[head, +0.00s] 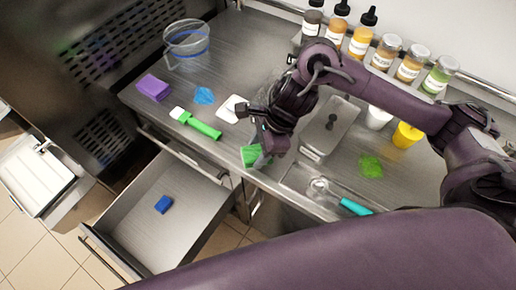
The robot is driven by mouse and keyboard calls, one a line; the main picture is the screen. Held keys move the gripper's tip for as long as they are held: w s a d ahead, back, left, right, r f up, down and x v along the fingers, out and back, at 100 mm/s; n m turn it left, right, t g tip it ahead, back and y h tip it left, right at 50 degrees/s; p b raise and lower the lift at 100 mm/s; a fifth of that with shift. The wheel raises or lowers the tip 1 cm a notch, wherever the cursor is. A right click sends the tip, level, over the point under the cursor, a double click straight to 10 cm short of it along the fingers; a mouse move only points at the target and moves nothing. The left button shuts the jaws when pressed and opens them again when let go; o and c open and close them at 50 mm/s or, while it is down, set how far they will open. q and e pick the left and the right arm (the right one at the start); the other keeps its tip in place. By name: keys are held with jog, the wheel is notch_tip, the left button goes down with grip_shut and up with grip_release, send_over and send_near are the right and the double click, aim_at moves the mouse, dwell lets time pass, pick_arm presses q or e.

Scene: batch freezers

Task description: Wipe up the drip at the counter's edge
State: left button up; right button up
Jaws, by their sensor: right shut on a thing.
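My right gripper (266,152) reaches down to the counter's front edge (225,160). It is shut on a green sponge-like block (250,155), which is at or just above the edge. The gripper covers part of the block, and I cannot tell whether the block touches the steel. No drip can be made out at the edge; the gripper and block may hide it. My left gripper is not in view.
A purple block (153,88), a green-handled brush (200,125), a white card (232,108) and a clear bucket (187,45) sit on the left. A teal-handled scoop (345,200) lies at the right edge. An open drawer (135,225) below holds a blue block (163,204). Bottles stand behind.

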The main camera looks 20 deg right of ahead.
jog(key=shift+r+p, duration=1.25)
jog(key=shift+r, duration=0.3)
jog(key=shift+f, duration=0.1)
